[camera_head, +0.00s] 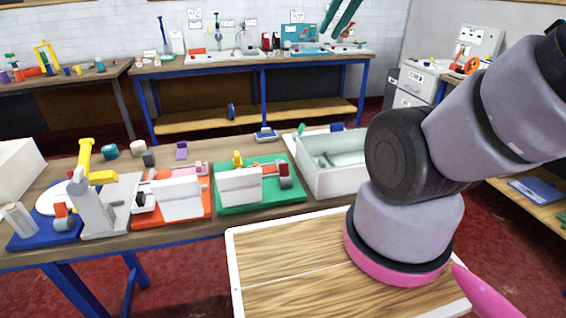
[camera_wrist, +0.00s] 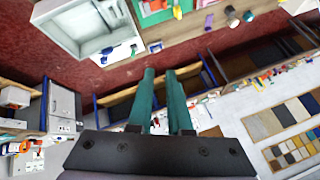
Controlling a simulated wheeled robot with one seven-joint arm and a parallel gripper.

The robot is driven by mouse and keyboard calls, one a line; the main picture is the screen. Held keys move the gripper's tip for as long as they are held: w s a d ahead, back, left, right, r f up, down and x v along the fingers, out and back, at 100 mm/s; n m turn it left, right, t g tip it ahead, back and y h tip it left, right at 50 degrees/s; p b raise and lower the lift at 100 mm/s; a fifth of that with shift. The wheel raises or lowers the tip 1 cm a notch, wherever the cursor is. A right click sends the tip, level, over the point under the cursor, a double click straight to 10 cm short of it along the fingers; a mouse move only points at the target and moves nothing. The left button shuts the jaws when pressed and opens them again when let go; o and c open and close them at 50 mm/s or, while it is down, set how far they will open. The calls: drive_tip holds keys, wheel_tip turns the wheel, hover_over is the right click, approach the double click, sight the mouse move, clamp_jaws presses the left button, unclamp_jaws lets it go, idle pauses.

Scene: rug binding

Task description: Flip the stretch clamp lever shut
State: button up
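Three fixtures stand on the near bench; I cannot tell for certain which is the stretch clamp. A green board (camera_head: 282,192) carries another white block (camera_head: 240,187) and a red-and-grey part (camera_head: 284,172). My gripper (camera_wrist: 160,74) shows two teal fingers with a gap and nothing between them. Teal fingers also show at the top (camera_head: 328,28), high and apart from the fixtures.
A white bin (camera_head: 350,182) stands right of the green board. My wooden-topped base (camera_head: 290,285) is in front. A far bench (camera_head: 190,72) holds tools along the wall. Small loose items, including a purple block (camera_head: 181,150), lie behind the fixtures.

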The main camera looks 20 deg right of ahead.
drive_tip(key=shift+w+f, duration=0.1)
drive_tip(key=shift+w, duration=0.25)
clamp_jaws()
drive_tip(key=n+g, duration=0.2)
drive_tip(key=g, duration=0.2)
hover_over(284, 173)
drive_tip(key=w+d, duration=0.1)
drive_tip(key=d, duration=0.3)
wheel_tip(284, 173, down, 10)
drive_tip(key=w+a+f+n+g+h, duration=0.1)
drive_tip(key=w+a+f+g, duration=0.1)
drive_tip(key=f, duration=0.8)
drive_tip(key=w+a+f+n+g+h, duration=0.1)
drive_tip(key=w+f, duration=0.4)
drive_tip(key=f, duration=0.6)
drive_tip(key=shift+w+a+f+g, duration=0.15)
drive_tip(key=shift+a+g, duration=0.25)
drive_tip(key=shift+g, duration=0.3)
drive_tip(key=f, duration=0.6)
drive_tip(key=s+f, duration=0.1)
drive_tip(key=f, duration=0.3)
drive_tip(key=shift+s+r, duration=0.3)
drive_tip(key=shift+s, duration=0.3)
drive_tip(key=shift+s+r, duration=0.3)
drive_tip(key=shift+s, duration=0.25)
drive_tip(key=shift+s+r, duration=0.3)
drive_tip(key=shift+s, duration=0.4)
